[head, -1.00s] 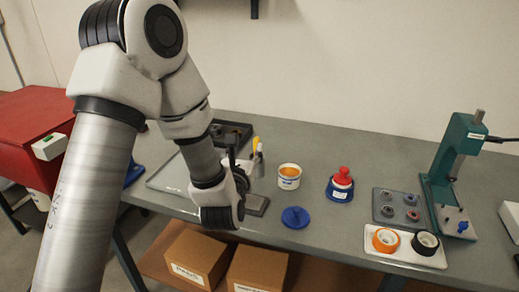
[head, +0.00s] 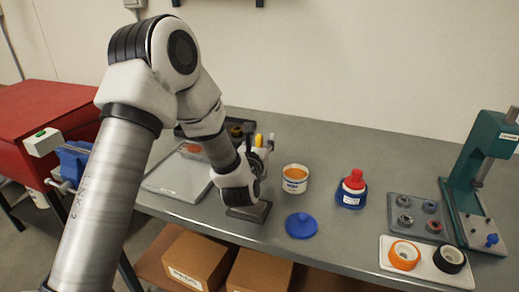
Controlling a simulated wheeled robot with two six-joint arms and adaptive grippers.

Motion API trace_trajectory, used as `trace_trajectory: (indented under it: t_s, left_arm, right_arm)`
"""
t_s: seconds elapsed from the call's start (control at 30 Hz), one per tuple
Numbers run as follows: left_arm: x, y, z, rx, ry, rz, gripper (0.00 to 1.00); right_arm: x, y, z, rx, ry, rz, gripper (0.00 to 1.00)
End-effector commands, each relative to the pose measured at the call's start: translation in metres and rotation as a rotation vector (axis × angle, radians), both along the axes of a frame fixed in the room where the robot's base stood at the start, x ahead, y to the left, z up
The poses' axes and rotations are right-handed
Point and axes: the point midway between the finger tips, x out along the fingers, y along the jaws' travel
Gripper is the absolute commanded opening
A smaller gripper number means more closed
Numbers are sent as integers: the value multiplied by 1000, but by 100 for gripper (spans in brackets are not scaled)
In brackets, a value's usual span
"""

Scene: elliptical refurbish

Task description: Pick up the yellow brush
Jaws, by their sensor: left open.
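The yellow brush (head: 258,140) shows only as a short upright yellow handle on the grey bench, behind my left gripper. Its lower part is hidden by the gripper and the things around it. My left gripper (head: 262,156) is open, mostly hidden by its own wrist, and overlaps the space just in front of the brush in the head view. I cannot tell whether it touches the brush. My right gripper is out of view.
An orange-filled white tub (head: 295,178), a blue lid (head: 301,226) and a red-capped blue bottle (head: 351,189) stand right of the gripper. A dark block (head: 250,211) lies below the wrist. A grey tray (head: 178,180) is at left and a green press (head: 483,180) at far right.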

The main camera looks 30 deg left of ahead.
Motion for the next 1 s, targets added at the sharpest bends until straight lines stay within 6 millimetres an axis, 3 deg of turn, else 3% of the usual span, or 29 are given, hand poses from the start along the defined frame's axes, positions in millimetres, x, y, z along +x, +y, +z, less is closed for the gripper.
trace_trajectory:
  t_s: [0.17, 0.3, 0.7, 0.77, 1.0]
  left_arm:
    - [0, 0, -1, 0, 0, 0, 47]
    - [0, 0, -1, 0, 0, 0, 0]
    - [0, 0, 4, -1, -1, 0, 0]
    - [0, 0, 12, -1, -3, 1, 0]
    - [0, 0, 70, -2, -6, 1, 0]
  right_arm:
    - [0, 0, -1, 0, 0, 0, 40]
    - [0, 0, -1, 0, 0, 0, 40]
    - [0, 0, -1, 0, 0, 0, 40]
    - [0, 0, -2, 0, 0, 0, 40]
    - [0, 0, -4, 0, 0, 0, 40]
